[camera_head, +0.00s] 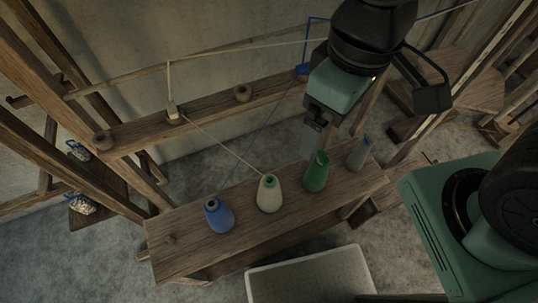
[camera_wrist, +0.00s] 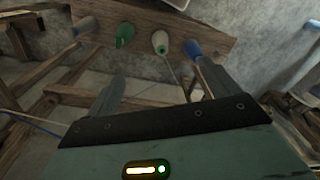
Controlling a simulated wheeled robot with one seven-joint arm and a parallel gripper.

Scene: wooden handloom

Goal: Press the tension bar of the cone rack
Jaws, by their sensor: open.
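The cone rack (camera_head: 190,249) is a wooden bench with a blue cone (camera_head: 219,217), a cream cone (camera_head: 269,195), a green cone (camera_head: 315,174) and a grey-blue cone (camera_head: 358,155) in a row. Behind it runs a wooden plank (camera_head: 215,105) with small rings, and above that a thin wooden bar (camera_head: 120,82); I cannot tell for certain which is the tension bar. My gripper (camera_head: 313,142) points down above the rack's far side, near the green cone. In the wrist view my gripper (camera_wrist: 161,88) is open, with nothing seen between its fingers. The cones show beyond the fingertips.
A cream thread runs from the cream cone to a guide (camera_head: 173,112) on the plank. A blue thread rises from the blue cone towards a blue clip (camera_head: 303,70). Wooden loom posts stand at left and right.

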